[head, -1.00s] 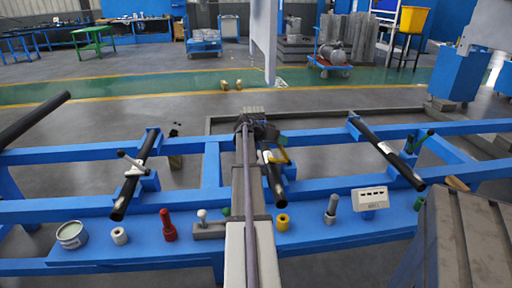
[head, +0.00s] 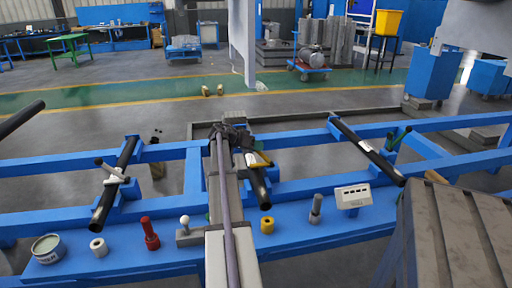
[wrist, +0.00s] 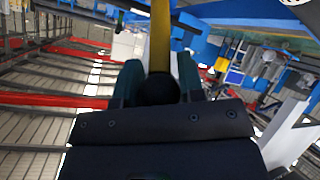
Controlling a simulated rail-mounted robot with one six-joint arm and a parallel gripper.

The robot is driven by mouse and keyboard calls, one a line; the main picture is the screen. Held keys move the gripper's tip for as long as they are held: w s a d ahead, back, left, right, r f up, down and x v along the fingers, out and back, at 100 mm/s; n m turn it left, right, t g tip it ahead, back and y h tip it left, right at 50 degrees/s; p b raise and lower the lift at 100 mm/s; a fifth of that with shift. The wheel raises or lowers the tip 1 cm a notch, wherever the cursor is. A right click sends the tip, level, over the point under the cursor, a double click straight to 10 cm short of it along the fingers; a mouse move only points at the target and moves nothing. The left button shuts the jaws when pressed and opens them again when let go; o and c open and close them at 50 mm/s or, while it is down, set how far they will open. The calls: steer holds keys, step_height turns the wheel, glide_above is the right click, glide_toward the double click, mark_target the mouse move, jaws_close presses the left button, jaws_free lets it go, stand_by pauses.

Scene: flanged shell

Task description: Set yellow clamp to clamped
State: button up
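The yellow clamp (head: 258,160) sits on the blue frame near the middle of the head view, over a black tube (head: 258,185). My gripper (head: 236,137) is at the far end of my arm, just up and left of the clamp, and looks dark and small there. In the wrist view the clamp's yellow handle (wrist: 160,40) runs upward between the two dark teal fingers of my gripper (wrist: 160,75). A dark round part sits at the near end of the handle, close against both fingers. The finger contact itself is partly hidden.
Other black tubes lie across the frame, one with a white-handled clamp (head: 113,173) at left, one with a green-handled clamp (head: 398,138) at right.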

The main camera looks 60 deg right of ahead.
steer(key=o, duration=0.4)
steer(key=p+v, duration=0.5)
steer(key=v, duration=0.6)
